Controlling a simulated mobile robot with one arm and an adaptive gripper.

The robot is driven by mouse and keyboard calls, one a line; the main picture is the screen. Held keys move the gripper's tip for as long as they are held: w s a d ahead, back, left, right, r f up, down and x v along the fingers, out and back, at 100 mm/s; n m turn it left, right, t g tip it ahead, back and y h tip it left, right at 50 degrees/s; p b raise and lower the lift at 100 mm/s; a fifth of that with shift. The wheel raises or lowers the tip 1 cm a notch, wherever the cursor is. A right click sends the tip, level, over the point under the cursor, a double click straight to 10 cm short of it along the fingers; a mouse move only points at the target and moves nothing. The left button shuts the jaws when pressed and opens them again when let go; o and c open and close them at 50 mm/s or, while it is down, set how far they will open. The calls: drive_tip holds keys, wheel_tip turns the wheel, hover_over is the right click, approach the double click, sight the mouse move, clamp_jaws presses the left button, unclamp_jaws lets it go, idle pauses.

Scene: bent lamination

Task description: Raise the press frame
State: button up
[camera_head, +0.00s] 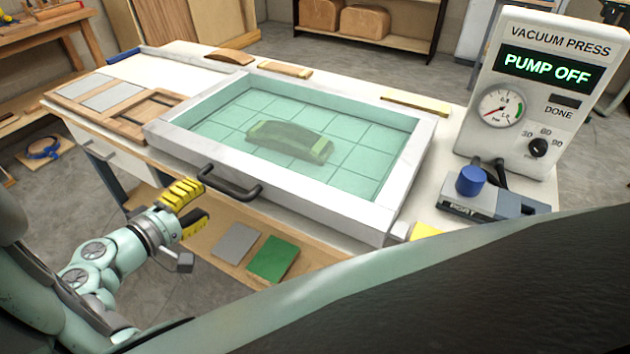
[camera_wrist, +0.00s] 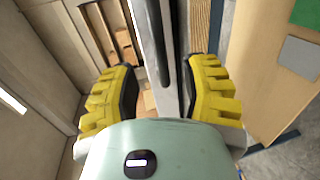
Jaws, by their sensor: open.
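The press frame (camera_head: 290,195) is a pale rectangular frame with a clear greenish sheet. It lies flat on the white table. A dark bar handle (camera_head: 232,188) is on its front side. Under the sheet sits a curved block (camera_head: 290,141) with lighter ends. My gripper (camera_head: 199,203) is open and empty at the left end of the handle, in front of the frame. In the wrist view the handle (camera_wrist: 158,45) runs between the lines of the two yellow fingers (camera_wrist: 160,85); whether they touch it I cannot tell.
The vacuum press box (camera_head: 545,95) at right reads PUMP OFF. A grey unit with a blue knob (camera_head: 471,181) stands before it. Wood strips lie behind the frame and panels (camera_head: 115,98) at its left. A lower shelf holds grey and green pads (camera_head: 272,259).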

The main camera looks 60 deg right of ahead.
sight(218, 189)
drive_tip(key=x, duration=0.6)
drive_tip(key=shift+s+p, duration=0.15)
drive_tip(key=shift+p, duration=0.2)
drive_tip(key=shift+d, duration=0.3)
drive_tip(key=shift+o, duration=0.5)
clamp_jaws()
